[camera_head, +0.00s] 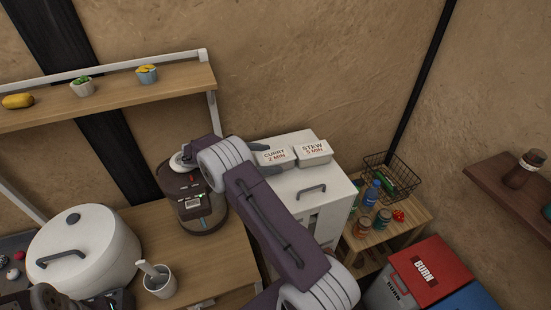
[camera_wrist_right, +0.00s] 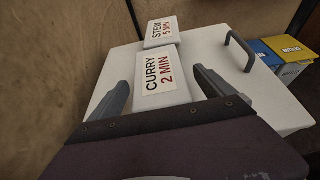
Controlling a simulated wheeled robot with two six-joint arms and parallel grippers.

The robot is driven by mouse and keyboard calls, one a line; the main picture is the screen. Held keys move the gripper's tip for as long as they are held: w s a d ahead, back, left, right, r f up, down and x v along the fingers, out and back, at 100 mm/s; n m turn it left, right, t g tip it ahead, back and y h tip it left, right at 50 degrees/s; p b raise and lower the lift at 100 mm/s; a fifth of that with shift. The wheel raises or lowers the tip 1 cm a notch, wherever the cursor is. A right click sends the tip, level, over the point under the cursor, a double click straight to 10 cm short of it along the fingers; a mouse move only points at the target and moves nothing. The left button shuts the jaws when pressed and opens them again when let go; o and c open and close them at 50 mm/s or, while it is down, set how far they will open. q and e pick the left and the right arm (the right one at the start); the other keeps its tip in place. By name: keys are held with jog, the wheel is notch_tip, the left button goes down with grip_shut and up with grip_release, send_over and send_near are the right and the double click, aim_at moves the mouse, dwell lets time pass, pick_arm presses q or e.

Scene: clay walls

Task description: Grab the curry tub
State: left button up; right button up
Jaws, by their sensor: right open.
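The curry tub (camera_head: 275,156) is a white tub labelled "CURRY 2 MIN". It sits on top of a white cabinet (camera_head: 315,190), beside a similar stew tub (camera_head: 313,151) labelled "STEW 5 MIN". In the right wrist view the curry tub (camera_wrist_right: 160,80) lies ahead of my right gripper (camera_wrist_right: 160,88), its near part between the two grey fingers. The fingers are open, with a gap visible on each side. The stew tub (camera_wrist_right: 162,31) stands just beyond it. In the head view my right arm partly hides the gripper. My left gripper is not clearly in view.
A wire basket (camera_head: 392,178) and several jars stand on a small wooden table to the right. Red and blue bins (camera_head: 430,272) are at lower right. A dark cooker (camera_head: 195,200) and a white pot (camera_head: 85,250) stand on the left counter. The cabinet handle (camera_wrist_right: 240,50) sticks up.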

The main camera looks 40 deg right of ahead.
aim_at(268, 158)
jog(key=shift+s+d+f, duration=0.1)
jog(key=shift+d, duration=0.1)
jog(key=shift+a, duration=0.1)
jog(key=c, duration=1.7)
jog(key=shift+c, duration=0.5)
jog(key=r, duration=0.2)
jog(key=r+b, duration=0.1)
jog(key=r, duration=0.1)
jog(key=shift+s+a+r+b, duration=0.1)
jog(key=shift+a+r+b, duration=0.1)
jog(key=shift+b, duration=0.1)
jog(key=s+a+r+b, duration=0.2)
jog(key=s+a+r, duration=0.4)
jog(key=s, duration=0.3)
jog(key=shift+a+r, duration=0.15)
jog(key=shift+r, duration=0.2)
